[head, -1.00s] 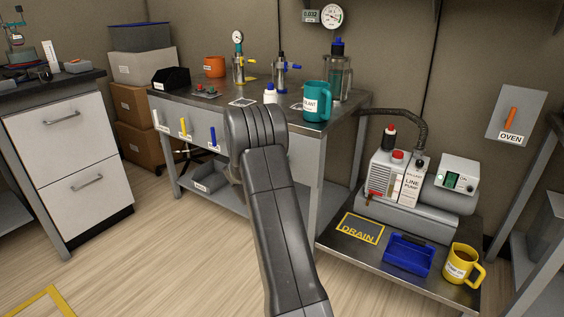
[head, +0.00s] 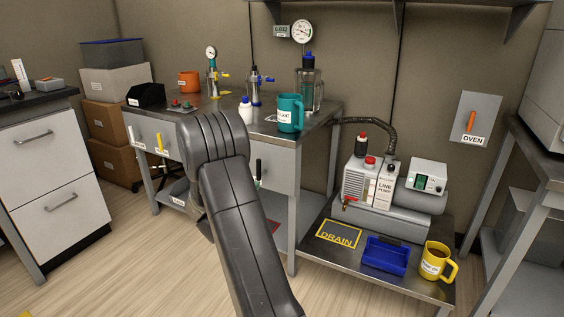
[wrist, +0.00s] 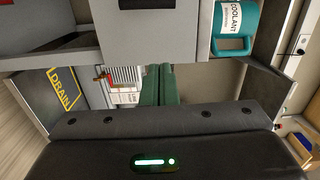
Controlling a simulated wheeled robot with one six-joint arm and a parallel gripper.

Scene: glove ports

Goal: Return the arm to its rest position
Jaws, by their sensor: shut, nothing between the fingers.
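My arm (head: 240,225) rises from the bottom of the head view to a bend in front of the steel bench. My gripper is hidden behind it there. In the wrist view my gripper (wrist: 158,82) shows as two dark green fingers close together, shut and empty. They point toward the pump side of the bench, with nothing held.
A teal coolant mug (head: 290,113) stands near the bench's (head: 225,103) right corner; it also shows in the wrist view (wrist: 232,30). Right of the bench, a low shelf holds a line pump (head: 370,185), blue tray (head: 386,256) and yellow mug (head: 436,262). Open floor lies left.

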